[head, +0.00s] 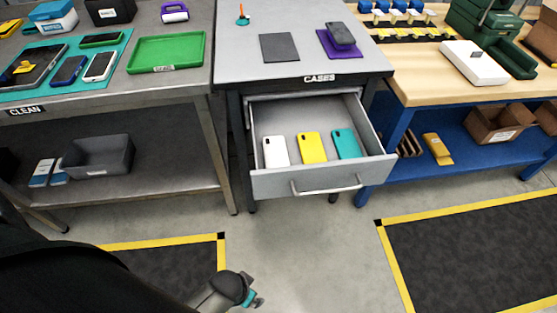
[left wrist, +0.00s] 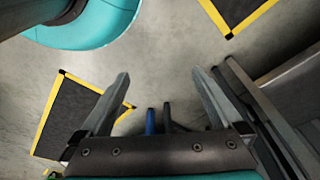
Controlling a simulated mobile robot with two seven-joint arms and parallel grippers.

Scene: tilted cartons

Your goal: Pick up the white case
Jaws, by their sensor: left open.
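The white case (head: 275,151) stands at the left end of a row in the open drawer (head: 262,183) under the grey table marked CASES. A yellow case (head: 312,148) and a teal case (head: 346,144) are beside it, apart from it. In the left wrist view my left gripper (left wrist: 160,72) has its two fingers spread wide with nothing between them. Floor shows beyond the fingers, and no case is in that view. In the head view part of my left arm shows at the bottom, below and in front of the drawer. My right gripper is in neither view.
The drawer front has a handle (head: 327,188). A grey pad (head: 279,47) and a purple mat (head: 338,44) with a dark phone lie on the table above. A metal bench (head: 105,93) is left, a blue-legged workbench (head: 465,75) right. Floor before the drawer is clear.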

